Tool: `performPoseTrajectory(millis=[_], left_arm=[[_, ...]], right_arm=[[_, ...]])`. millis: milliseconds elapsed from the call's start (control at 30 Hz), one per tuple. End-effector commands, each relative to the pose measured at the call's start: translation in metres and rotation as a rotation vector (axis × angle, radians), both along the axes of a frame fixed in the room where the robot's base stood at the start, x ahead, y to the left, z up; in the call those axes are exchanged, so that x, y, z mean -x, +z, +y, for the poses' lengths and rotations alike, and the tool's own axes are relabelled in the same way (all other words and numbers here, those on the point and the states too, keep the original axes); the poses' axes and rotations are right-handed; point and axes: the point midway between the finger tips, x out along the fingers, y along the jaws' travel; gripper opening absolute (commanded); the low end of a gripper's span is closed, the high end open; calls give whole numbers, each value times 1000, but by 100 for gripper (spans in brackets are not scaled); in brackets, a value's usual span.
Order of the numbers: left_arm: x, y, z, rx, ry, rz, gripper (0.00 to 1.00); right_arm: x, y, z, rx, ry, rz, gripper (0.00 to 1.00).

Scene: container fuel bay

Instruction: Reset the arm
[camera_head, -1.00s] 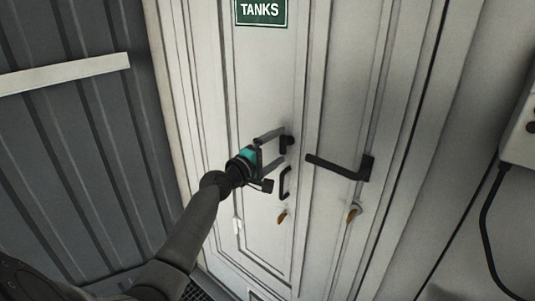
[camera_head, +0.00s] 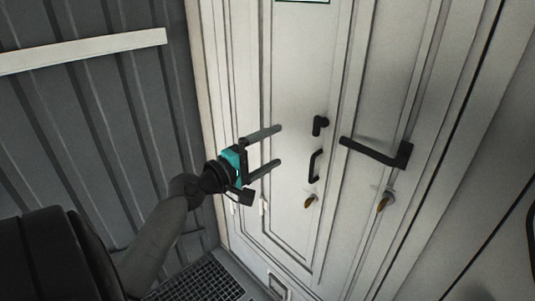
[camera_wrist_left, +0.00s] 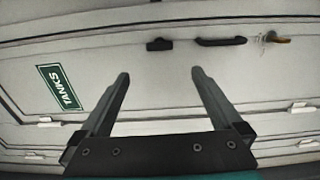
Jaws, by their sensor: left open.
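My left gripper (camera_head: 279,146) is open and empty in the head view, its two fingers apart in front of the white cabinet door (camera_head: 290,80). It is to the left of the door's small black latch (camera_head: 320,124) and black pull handle (camera_head: 315,166), apart from both. In the left wrist view, both fingers (camera_wrist_left: 158,82) are spread with nothing between them, and the latch (camera_wrist_left: 159,44) and pull handle (camera_wrist_left: 221,41) lie beyond the tips. My right gripper is in neither view.
A long black lever handle (camera_head: 377,152) is on the right-hand door. Brass-coloured keys or locks (camera_head: 310,201) sit below the handles. A green TANKS sign (camera_wrist_left: 63,87) is on the door. Grey corrugated wall (camera_head: 90,110) stands left, with metal grating (camera_head: 200,280) on the floor.

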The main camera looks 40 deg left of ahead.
Motion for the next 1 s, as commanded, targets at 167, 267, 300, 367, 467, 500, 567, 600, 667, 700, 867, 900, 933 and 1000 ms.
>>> performPoseTrajectory(millis=[167, 267, 300, 367, 467, 500, 567, 600, 667, 700, 867, 900, 933, 1000], left_arm=[[10, 0, 0, 1, -1, 1, 100], [11, 0, 0, 1, -1, 0, 100], [11, 1, 0, 1, -1, 0, 100], [11, 1, 0, 1, -1, 0, 100], [11, 0, 0, 1, -1, 0, 100], [11, 0, 0, 1, -1, 0, 100], [11, 0, 0, 1, -1, 0, 100], [11, 0, 0, 1, -1, 0, 100], [11, 0, 0, 1, -1, 0, 100], [10, 0, 0, 1, -1, 0, 100], [9, -15, 2, -10, 10, 20, 100], [8, -28, 4, -19, 17, 39, 100], [7, -42, 5, -28, 24, 57, 100], [6, -82, 8, -62, 44, 115, 100]], right_arm=[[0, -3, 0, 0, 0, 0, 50], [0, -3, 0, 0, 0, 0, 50], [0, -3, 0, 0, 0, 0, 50], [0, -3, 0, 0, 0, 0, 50], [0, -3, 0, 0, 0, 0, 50], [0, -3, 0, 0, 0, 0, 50], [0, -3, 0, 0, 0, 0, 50], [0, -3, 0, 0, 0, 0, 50], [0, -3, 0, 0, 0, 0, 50], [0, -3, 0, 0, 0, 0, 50], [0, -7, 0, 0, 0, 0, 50], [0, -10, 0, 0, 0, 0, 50], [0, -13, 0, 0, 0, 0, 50], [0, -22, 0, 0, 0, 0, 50]])
